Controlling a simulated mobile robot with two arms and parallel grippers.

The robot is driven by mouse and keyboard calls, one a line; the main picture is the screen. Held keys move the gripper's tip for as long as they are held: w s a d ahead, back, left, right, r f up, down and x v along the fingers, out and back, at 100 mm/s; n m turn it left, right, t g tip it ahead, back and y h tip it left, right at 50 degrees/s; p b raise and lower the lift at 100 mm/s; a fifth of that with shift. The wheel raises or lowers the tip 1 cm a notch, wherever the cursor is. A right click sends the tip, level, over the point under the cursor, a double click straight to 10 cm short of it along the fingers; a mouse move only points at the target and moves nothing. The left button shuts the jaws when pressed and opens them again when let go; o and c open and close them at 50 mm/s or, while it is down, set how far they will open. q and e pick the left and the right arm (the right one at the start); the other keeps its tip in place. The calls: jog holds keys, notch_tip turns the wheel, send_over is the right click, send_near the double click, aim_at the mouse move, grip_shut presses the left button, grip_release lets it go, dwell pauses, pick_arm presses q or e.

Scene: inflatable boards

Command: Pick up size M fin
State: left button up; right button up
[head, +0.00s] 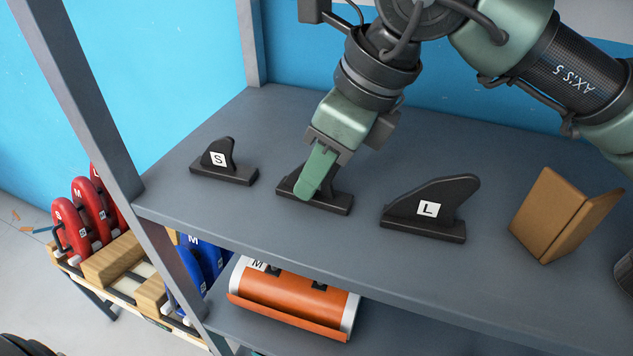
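Three black fins on flat black bases stand in a row on the grey shelf (290,240). The left fin (221,163) is labelled S and the right, largest one (433,208) is labelled L. The middle fin (334,202) is mostly hidden by my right gripper (311,188); its label does not show, only its base and a bit of its body. The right gripper points down at this fin, with one green finger in front of it. The other finger is hidden, so I cannot tell whether it grips the fin. My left gripper is not in view.
A brown folded block (563,214) stands on the shelf at the right. A grey post (95,125) rises at the shelf's left corner. An orange roll (293,300) lies on the lower shelf. Red (90,208) and blue (203,258) items stand in a wooden rack at the left.

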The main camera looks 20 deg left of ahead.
grip_shut()
jog(key=shift+a, duration=0.15)
jog(key=shift+r, duration=0.1)
